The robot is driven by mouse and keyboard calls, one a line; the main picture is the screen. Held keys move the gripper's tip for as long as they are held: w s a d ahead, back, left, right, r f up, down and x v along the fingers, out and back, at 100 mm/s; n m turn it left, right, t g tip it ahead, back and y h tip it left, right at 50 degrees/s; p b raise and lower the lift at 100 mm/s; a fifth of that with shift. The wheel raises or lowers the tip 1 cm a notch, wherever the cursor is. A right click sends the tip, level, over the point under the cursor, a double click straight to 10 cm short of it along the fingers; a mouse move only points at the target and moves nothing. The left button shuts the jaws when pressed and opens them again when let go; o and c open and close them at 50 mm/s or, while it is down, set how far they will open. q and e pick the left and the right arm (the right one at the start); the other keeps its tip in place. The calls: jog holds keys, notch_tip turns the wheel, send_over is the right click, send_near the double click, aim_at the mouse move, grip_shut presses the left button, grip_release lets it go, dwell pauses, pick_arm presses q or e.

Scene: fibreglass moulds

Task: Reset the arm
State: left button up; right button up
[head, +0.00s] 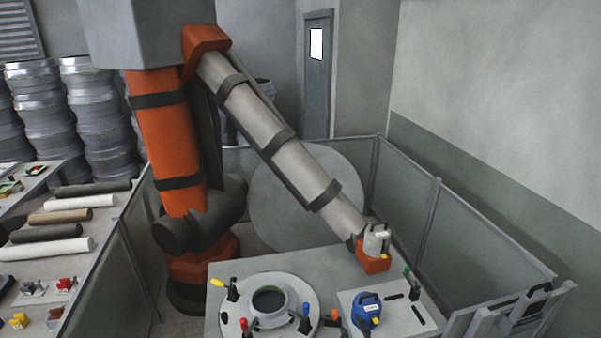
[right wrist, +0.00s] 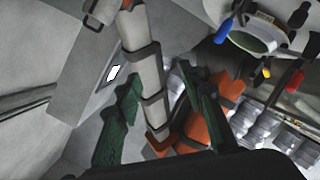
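In the right wrist view, my right gripper (right wrist: 160,80) shows two dark green fingers standing well apart. Nothing is held between them; the large orange and grey robot arm (right wrist: 150,75) shows behind the gap. In the head view I cannot clearly make out either of my grippers. There the large arm (head: 285,150) stands behind the work table, with an orange column (head: 170,140). Its long grey forearm slopes down to the right and ends in an orange and white tool (head: 373,258) over the table's back right.
The table (head: 230,270) bears a round ring mould (head: 270,288) with several coloured clamps, and a blue device (head: 367,310) on a pale plate. Fence panels (head: 465,225) enclose it at right. A side table at left holds rolls (head: 60,232). Drum stacks (head: 100,110) stand behind.

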jog(key=s+d+f+m+g+h, duration=0.3)
jog(key=s+d+f+m+g, duration=0.35)
jog(key=s+d+f, duration=0.75)
jog(key=s+d+f+m+g, duration=0.1)
jog(key=s+d+m+g, duration=0.15)
jog(key=s, duration=0.75)
jog(key=s+d+f+m+g, duration=0.1)
jog(key=s+d+f+g, duration=0.15)
jog(key=s, duration=0.75)
jog(key=s+f+g+y+b, duration=0.2)
jog(key=f+b, duration=0.8)
jog(key=f, duration=3)
jog(key=s+a+f+n+b, duration=0.1)
jog(key=s+f+b, duration=0.5)
jog(key=s+f, duration=1.4)
notch_tip(320, 180, down, 4)
jog(key=shift+s+r+h+b, duration=0.1)
jog(key=shift+s+h+b, duration=0.05)
jog(key=shift+h+b, duration=0.15)
jog(key=shift+g, duration=0.25)
